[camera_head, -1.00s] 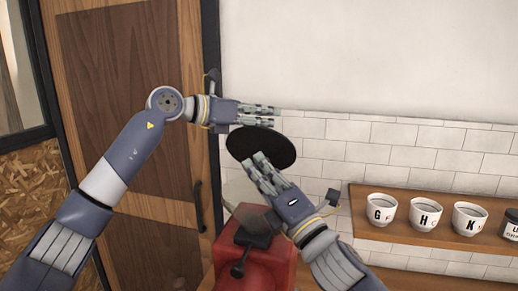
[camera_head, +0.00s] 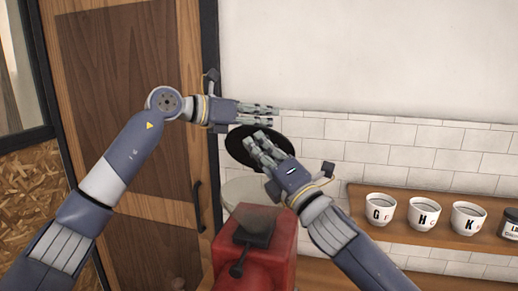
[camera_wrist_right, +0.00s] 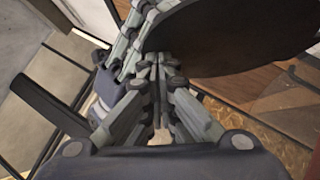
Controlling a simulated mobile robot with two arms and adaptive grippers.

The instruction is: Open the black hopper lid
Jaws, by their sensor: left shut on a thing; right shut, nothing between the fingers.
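The black hopper lid (camera_head: 237,148) is a round dark disc tilted in front of the tiled wall. In the right wrist view its broad dark underside or face (camera_wrist_right: 235,40) fills the upper right. My left gripper (camera_head: 272,109) is at the lid's upper edge, shut on it. My right gripper (camera_head: 257,139) is shut and empty, in front of the lid and covering part of it. In the right wrist view its fingertips (camera_wrist_right: 158,65) are together close below the left gripper's fingers; I cannot tell whether they touch the lid.
A red machine (camera_head: 280,265) with a dark top piece (camera_head: 254,228) stands below my grippers. A pale rounded shape (camera_head: 240,190) lies behind it. Lettered cups (camera_head: 422,214) and a dark jar stand on a wooden shelf (camera_head: 450,241) at right. A wooden door (camera_head: 135,110) is at left.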

